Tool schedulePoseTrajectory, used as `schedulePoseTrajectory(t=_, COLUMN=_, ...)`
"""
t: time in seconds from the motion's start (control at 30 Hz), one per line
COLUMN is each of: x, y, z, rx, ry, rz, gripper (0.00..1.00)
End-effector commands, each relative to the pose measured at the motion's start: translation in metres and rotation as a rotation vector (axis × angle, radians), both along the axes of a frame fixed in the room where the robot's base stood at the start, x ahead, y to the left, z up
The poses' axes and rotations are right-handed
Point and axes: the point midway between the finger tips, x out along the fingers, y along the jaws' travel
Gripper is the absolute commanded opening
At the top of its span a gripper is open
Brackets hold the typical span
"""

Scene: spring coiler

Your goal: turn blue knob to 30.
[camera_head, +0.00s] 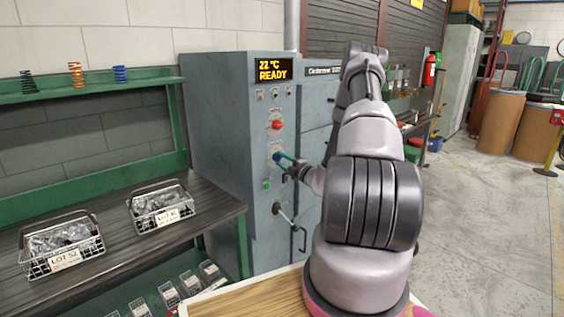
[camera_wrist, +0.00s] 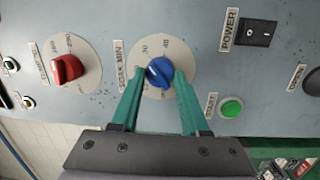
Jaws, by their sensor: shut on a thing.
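The blue knob (camera_wrist: 159,72) sits on a pale round dial (camera_wrist: 161,45) labelled SOAK MIN on the grey machine front. My gripper (camera_wrist: 159,77) has its two green fingers on either side of the knob, shut on it. Dial numbers show above the knob in the wrist view, partly hard to read. A small pale mark shows on the knob, but I cannot tell exactly which number it points to.
A red knob (camera_wrist: 66,69) on its own dial is left of the blue one. A green START button (camera_wrist: 231,107) and a black POWER switch (camera_wrist: 256,33) are to the right. The machine display (camera_head: 272,69) reads 22 °C READY. A lever (camera_head: 283,212) sticks out below.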

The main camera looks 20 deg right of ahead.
Motion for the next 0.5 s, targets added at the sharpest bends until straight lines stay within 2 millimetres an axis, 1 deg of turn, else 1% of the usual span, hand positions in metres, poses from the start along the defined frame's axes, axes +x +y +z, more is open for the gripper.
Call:
schedulePoseTrajectory(t=0.43, x=-0.0008, y=-0.0009, z=-0.0013, rx=0.008, ry=0.006, rz=-0.002, gripper=0.00)
schedulePoseTrajectory(t=0.47, x=-0.0008, y=-0.0009, z=-0.0013, rx=0.008, ry=0.006, rz=-0.002, gripper=0.56)
schedulePoseTrajectory(t=0.5, x=-0.0008, y=-0.0009, z=-0.0012, rx=0.008, ry=0.006, rz=-0.002, gripper=0.72)
